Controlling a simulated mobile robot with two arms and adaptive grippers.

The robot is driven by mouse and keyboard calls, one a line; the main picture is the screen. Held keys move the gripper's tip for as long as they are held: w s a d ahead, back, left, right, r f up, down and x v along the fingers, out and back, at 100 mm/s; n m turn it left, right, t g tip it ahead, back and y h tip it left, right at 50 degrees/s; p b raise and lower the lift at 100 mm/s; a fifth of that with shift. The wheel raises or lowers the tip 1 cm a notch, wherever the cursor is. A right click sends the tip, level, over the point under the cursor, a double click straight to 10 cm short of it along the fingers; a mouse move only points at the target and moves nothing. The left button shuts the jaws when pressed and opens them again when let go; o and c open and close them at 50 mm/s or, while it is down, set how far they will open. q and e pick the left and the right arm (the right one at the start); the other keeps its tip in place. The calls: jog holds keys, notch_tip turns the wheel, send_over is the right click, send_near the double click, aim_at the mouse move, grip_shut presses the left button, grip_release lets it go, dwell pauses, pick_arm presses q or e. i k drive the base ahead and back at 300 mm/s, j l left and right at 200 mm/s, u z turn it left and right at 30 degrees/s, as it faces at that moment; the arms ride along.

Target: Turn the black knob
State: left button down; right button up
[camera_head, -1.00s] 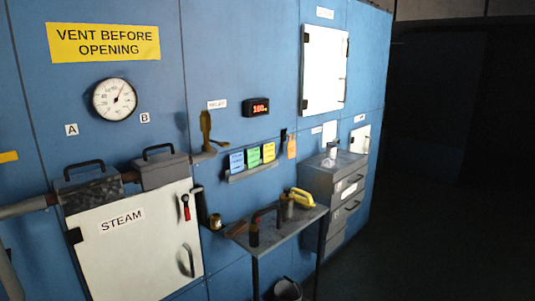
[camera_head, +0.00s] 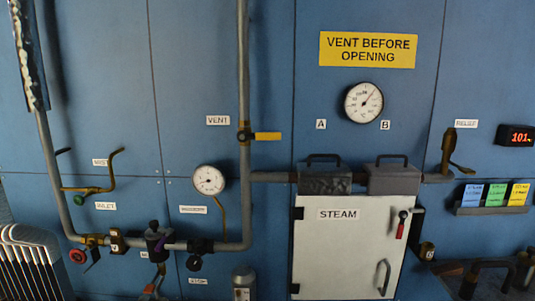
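A small dark round knob (camera_head: 194,263) hangs below the lower pipe, beside a black fitting (camera_head: 201,246) and above a small label whose text is hard to read. A second dark part, a purplish-black valve body with a small top knob (camera_head: 154,225), stands on the same pipe further left. I cannot tell for sure which one is the black knob. Neither of my grippers is in view.
A red knob (camera_head: 77,256) and a green knob (camera_head: 79,200) are at the left. A white radiator (camera_head: 30,262) stands at the far left. The white STEAM door (camera_head: 345,245) is shut at the right. A grey canister (camera_head: 243,282) stands low in the middle.

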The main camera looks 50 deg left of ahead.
aim_at(194, 263)
jog(key=u, duration=2.3)
jog(key=l+u, duration=0.2)
jog(key=l, duration=0.25)
jog(key=j+z, duration=0.5)
jog(key=j, duration=0.8)
jog(key=i+j, duration=0.1)
jog(key=j, duration=0.1)
